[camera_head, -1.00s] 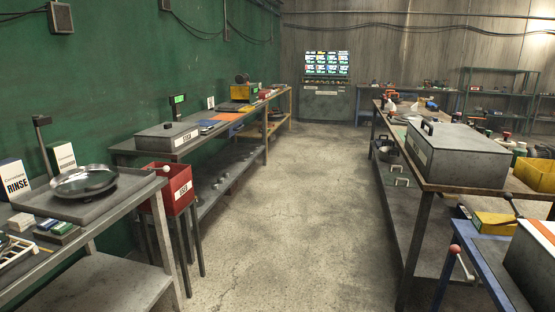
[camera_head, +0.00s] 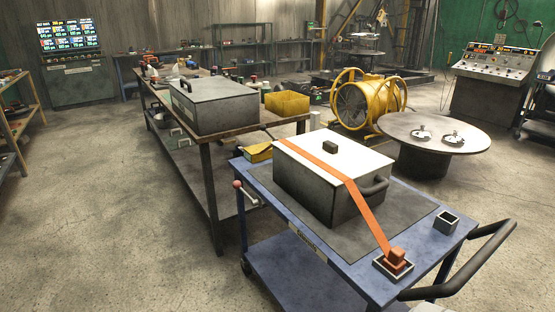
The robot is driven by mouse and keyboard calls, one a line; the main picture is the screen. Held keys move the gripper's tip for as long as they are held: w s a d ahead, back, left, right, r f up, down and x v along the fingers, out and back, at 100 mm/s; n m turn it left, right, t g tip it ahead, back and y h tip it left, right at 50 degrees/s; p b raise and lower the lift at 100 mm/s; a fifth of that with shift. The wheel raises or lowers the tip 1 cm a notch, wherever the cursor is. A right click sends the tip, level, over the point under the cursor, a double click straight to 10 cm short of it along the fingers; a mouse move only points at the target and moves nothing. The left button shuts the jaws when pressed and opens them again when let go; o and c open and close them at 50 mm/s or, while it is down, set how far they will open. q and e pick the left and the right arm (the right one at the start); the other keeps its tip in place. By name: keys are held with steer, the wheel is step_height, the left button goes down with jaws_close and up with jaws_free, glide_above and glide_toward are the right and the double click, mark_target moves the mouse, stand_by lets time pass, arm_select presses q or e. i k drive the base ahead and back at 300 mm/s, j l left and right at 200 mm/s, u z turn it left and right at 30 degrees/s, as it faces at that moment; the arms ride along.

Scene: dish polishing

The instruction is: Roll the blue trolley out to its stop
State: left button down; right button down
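The blue trolley (camera_head: 287,213) stands at the lower right of the head view, beside the end of a long workbench. A dark push handle (camera_head: 478,262) sticks out at its right end. A lever with a red knob (camera_head: 238,185) is on its left end. A grey box with a white lid (camera_head: 318,180) sits on its dark mat, with an orange strap (camera_head: 352,190) across it. The strap ends at an orange block in a small square holder (camera_head: 393,266). A second square holder (camera_head: 445,222) is empty. The trolley's stop cannot be made out. Neither gripper is in view.
The long workbench (camera_head: 207,137) carries a grey case (camera_head: 215,105) and a yellow bin (camera_head: 287,103). A round table (camera_head: 435,133) and a yellow drum fan (camera_head: 368,100) stand behind the trolley. A control console (camera_head: 493,80) is at the far right.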

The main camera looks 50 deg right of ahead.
mark_target(310, 266)
steer(key=z, duration=1.85)
